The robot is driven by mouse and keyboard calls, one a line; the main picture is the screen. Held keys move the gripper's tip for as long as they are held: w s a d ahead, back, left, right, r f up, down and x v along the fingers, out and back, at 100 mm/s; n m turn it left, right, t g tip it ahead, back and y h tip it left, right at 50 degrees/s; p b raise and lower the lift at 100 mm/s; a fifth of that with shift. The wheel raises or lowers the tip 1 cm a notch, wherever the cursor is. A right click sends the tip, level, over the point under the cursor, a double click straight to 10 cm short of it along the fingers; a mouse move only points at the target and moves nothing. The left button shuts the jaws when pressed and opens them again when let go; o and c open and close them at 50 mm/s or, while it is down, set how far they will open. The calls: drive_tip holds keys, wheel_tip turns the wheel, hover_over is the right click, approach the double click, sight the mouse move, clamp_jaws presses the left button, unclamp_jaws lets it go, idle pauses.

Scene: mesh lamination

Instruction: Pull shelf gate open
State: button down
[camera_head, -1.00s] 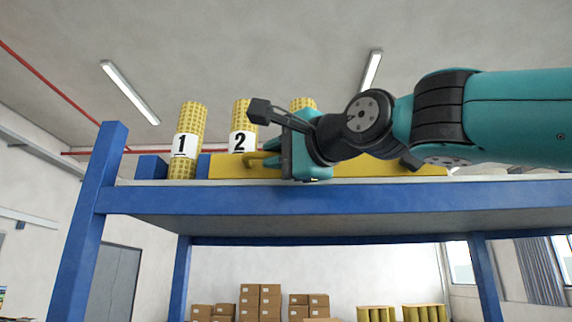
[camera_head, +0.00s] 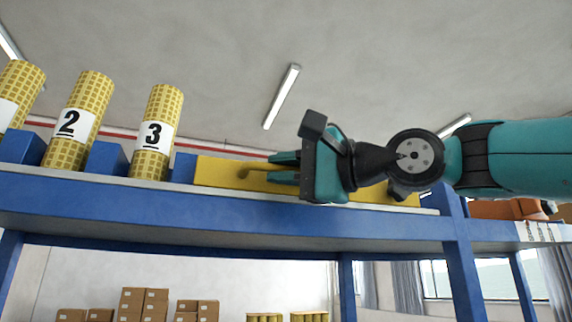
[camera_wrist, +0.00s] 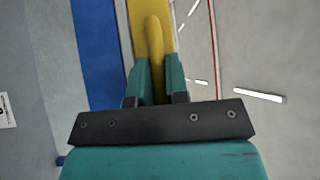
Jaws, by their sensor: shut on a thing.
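The shelf gate is a long yellow bar (camera_head: 222,172) along the front of the blue shelf's (camera_head: 150,207) top in the head view. A yellow handle (camera_head: 262,166) sticks out from it. My gripper (camera_head: 283,168) is at this handle. In the wrist view the gripper's two teal fingers (camera_wrist: 158,82) are closed on either side of the yellow handle (camera_wrist: 154,38). The yellow bar (camera_wrist: 167,12) shows behind the handle at the top. My gripper hides part of the bar in the head view.
Yellow mesh rolls labelled 2 (camera_head: 78,118) and 3 (camera_head: 157,132) stand on the shelf to the left, between blue dividers (camera_head: 107,158). A blue post (camera_head: 459,240) rises at the right. Cardboard boxes (camera_head: 143,303) lie in the background below the shelf.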

drive_tip(key=shift+w+d, duration=0.1)
drive_tip(key=c, duration=1.1)
unclamp_jaws()
drive_tip(key=shift+d, duration=0.15)
drive_tip(key=shift+b+v, duration=2.9)
drive_tip(key=shift+v, duration=5.65)
